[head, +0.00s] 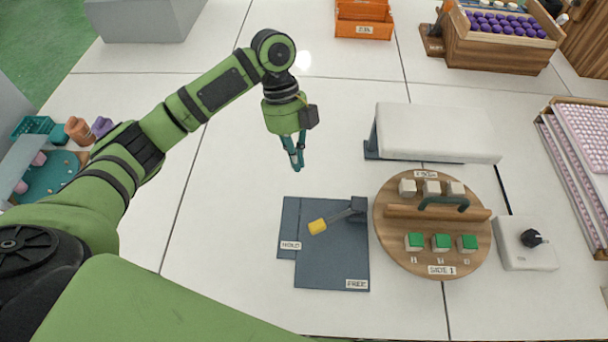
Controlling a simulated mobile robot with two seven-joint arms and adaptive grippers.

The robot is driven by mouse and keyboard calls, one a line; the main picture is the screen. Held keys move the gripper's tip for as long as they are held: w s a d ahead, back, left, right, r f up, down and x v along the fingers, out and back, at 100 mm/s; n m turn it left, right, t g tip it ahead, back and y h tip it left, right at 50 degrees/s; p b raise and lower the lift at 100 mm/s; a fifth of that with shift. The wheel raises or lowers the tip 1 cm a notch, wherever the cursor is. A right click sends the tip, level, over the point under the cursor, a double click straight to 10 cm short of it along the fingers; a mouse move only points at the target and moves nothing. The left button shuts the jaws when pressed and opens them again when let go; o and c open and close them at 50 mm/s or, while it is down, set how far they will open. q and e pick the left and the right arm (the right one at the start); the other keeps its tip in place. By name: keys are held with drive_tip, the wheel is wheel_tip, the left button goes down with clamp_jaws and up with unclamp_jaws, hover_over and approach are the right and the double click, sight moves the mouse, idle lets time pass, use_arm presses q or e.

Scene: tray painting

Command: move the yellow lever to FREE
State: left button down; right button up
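The yellow lever (318,227) has a yellow tip on a grey rod, which runs to a dark block on a blue-grey plate (330,266). The tip points left, nearer the HOLD label (290,245) at the plate's left edge than the FREE label (356,284) at its lower right. My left gripper (298,165) is above and behind the plate, apart from the lever, with its teal fingers pointing down. The fingers look close together, and whether they are open or shut is unclear. My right gripper is not in view.
Right of the plate is a round wooden board (400,254) with a handle and green and white blocks. A white cover (440,130) stands behind it, and a dial box (527,258) is to its right.

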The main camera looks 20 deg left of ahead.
sight(335, 218)
use_arm(q)
drive_tip(key=p+x, duration=0.1)
drive_tip(key=x, duration=0.7)
drive_tip(key=shift+s+d+f, duration=0.1)
drive_tip(key=shift+s+f, duration=0.1)
drive_tip(key=shift+f, duration=0.1)
drive_tip(key=shift+s+d+r+p, duration=0.1)
drive_tip(key=shift+s+d+p, duration=0.7)
drive_tip(key=shift+d+p, duration=0.1)
drive_tip(key=shift+s+d, duration=0.55)
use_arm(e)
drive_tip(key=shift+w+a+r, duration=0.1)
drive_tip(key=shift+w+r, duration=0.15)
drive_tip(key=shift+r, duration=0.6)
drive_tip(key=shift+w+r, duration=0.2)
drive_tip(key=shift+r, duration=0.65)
use_arm(q)
drive_tip(key=shift+p, duration=0.3)
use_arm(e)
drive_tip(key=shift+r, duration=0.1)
use_arm(q)
drive_tip(key=shift+s+n+p, duration=0.2)
drive_tip(key=shift+n+p, duration=0.1)
drive_tip(key=shift+p, duration=0.05)
drive_tip(key=shift+s+d, duration=0.1)
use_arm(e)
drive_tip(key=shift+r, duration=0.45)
